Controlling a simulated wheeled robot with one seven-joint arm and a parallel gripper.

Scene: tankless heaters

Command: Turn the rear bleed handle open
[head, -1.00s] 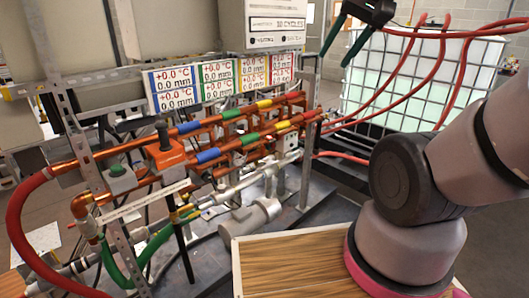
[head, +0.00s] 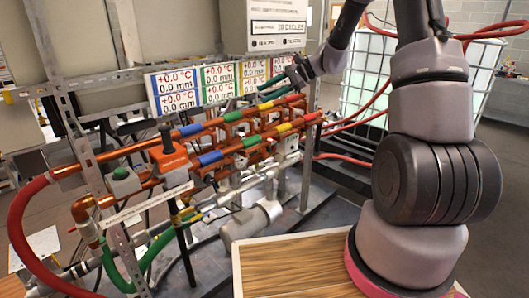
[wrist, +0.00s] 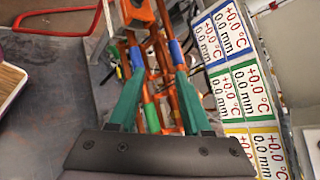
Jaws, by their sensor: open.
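My gripper (head: 280,80) is at the far end of the copper pipe rack, in front of the display panels, small and partly blurred in the head view. In the wrist view its two teal fingers (wrist: 160,68) are spread apart with nothing held between them. Copper pipes (head: 225,128) with blue, green, yellow and red bands run below and beyond the fingers. An orange block (head: 168,158) with a black upright stem stands at the near end of the pipes. I cannot tell which part is the rear bleed handle.
Display panels (head: 215,88) stand close behind the pipes and fill the right of the wrist view (wrist: 240,85). A red hose (head: 22,225) curves at the left. A wooden-topped surface (head: 290,262) is in front. A white caged tank (head: 360,95) stands behind.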

